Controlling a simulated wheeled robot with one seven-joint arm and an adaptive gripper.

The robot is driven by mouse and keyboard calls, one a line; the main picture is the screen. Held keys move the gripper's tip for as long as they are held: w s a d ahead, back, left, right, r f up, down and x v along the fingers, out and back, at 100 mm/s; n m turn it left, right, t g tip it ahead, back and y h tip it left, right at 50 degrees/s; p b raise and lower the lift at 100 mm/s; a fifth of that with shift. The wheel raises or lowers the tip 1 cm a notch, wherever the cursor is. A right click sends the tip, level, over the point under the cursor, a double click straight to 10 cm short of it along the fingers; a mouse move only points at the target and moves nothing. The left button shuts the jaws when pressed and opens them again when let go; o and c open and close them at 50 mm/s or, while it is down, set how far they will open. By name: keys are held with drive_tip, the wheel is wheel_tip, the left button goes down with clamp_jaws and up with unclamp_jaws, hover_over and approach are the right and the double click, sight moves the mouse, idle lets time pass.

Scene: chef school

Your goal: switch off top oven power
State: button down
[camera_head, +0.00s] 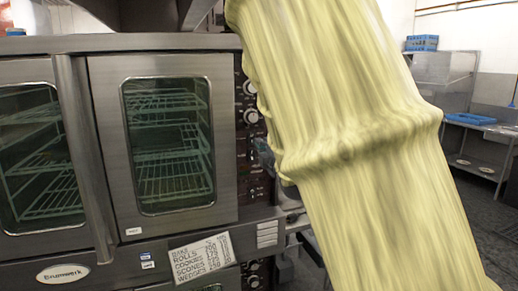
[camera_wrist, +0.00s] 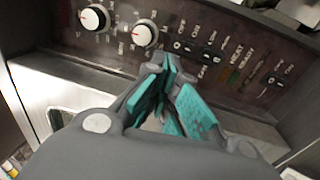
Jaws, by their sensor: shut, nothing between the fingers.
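The top oven (camera_head: 225,150) stands at the left of the head view, with its glass doors closed. Its dark control panel (camera_head: 242,148) runs down the right side, partly hidden by my arm. In the wrist view, the control panel (camera_wrist: 225,25) shows two white-and-black knobs (camera_wrist: 145,35) and several small black switches, including one (camera_wrist: 184,47) near ON and OFF lettering. My gripper (camera_wrist: 170,70) is shut and empty, its teal-padded fingertips in front of the panel just below the knobs and switches. I cannot tell whether they touch it. Switch positions are too small to tell.
A lower oven's panel (camera_head: 254,273) shows below the top oven. A paper label (camera_head: 201,257) with baking words is on the front between them. A metal table (camera_head: 478,151) stands at the far right. Open floor (camera_head: 472,200) lies right of my arm.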

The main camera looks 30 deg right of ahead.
drive_tip(key=shift+s+a, duration=0.25)
drive_tip(key=shift+s, duration=0.3)
drive_tip(key=shift+s+r, duration=0.1)
